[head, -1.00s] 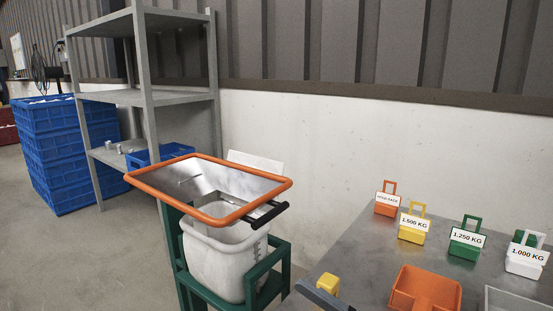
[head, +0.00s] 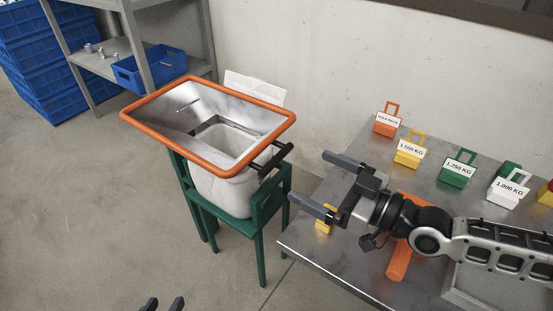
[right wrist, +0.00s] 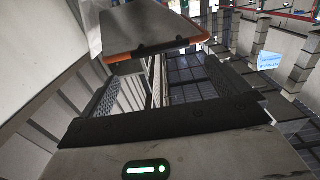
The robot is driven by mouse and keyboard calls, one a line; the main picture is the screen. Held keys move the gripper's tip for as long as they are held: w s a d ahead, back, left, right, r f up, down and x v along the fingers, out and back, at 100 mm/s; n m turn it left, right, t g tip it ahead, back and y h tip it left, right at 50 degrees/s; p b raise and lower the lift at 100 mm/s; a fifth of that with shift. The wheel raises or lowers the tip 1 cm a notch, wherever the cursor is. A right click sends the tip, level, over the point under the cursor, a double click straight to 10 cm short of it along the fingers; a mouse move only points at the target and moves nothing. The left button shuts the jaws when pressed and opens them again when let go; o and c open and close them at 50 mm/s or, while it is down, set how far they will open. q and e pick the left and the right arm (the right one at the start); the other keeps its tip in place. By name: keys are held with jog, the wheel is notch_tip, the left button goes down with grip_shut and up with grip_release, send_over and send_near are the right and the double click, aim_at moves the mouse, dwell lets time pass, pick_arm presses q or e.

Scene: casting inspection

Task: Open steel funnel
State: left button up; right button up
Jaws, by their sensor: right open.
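The steel funnel (head: 240,108) is a shallow tray with an orange rim and an opening towards its right end. It sits over a white bag (head: 222,187) in a green stand (head: 262,210). A black handle (head: 270,159) sticks out at its right end. My right gripper (head: 309,177) is open and empty, right of the handle and apart from it. The right wrist view shows the funnel (right wrist: 150,25) ahead, with the handle (right wrist: 162,46) beyond the open fingers (right wrist: 155,72).
A steel table (head: 318,253) on the right holds labelled weights, including an orange one (head: 387,124) and a yellow one (head: 408,154). A yellow block (head: 323,222) lies near its edge, close below my right gripper. Shelves (head: 110,45) and blue crates (head: 40,60) stand back left.

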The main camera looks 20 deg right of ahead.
aim_at(279, 159)
jog(key=x, duration=0.9)
jog(key=shift+w+a, duration=0.25)
jog(key=shift+c, duration=0.3)
